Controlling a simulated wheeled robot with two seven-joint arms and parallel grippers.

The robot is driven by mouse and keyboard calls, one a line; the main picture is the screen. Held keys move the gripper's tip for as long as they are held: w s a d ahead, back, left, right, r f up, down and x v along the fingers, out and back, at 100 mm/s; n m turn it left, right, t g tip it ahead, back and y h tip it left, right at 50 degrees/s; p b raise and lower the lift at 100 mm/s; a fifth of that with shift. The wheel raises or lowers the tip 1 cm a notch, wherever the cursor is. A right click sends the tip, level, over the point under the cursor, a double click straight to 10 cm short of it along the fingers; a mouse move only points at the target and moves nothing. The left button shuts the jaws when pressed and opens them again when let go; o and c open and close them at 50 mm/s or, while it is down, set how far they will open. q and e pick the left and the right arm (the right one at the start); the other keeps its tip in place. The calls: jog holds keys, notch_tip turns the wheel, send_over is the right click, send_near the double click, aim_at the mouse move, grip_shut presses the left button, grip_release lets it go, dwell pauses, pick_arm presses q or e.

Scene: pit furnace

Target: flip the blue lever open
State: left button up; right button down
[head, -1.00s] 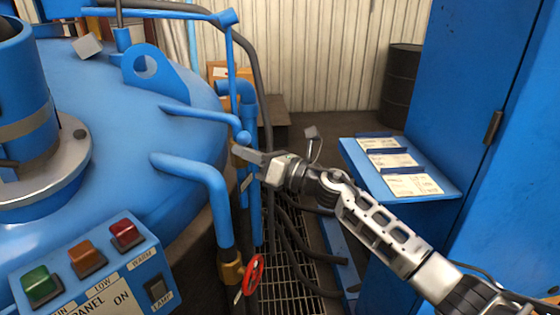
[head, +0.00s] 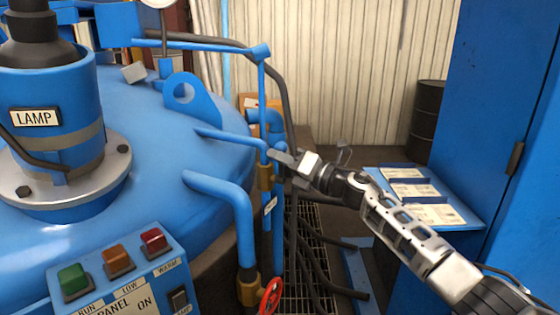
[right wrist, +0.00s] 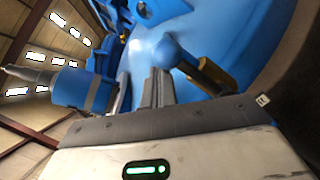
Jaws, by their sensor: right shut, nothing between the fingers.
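A slim blue bar (head: 228,138) runs from the blue furnace lid (head: 130,160) to a bend above a brass fitting (head: 266,176). This looks like the lever, but I cannot be sure. My right gripper (head: 278,156) is shut and empty, with its tips right beside that bend. In the right wrist view the shut fingers (right wrist: 158,88) reach up just below a rounded blue end (right wrist: 174,50) with a brass part (right wrist: 208,76) beside it. I cannot tell whether they touch. My left gripper is not in view.
A thicker blue pipe (head: 222,187) drops to a red handwheel (head: 270,296). A button panel (head: 115,275) is at the lower left. A shelf with papers (head: 462,205) joins the blue cabinet (head: 510,110) at right. Dark hoses (head: 318,265) hang over the floor grating.

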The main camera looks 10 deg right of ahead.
jog(key=shift+w+d+r, duration=0.1)
jog(key=shift+r, duration=0.15)
jog(key=s+a+f, duration=0.1)
jog(key=s+a, duration=0.1)
jog(key=a, duration=0.2)
jog(key=v, duration=1)
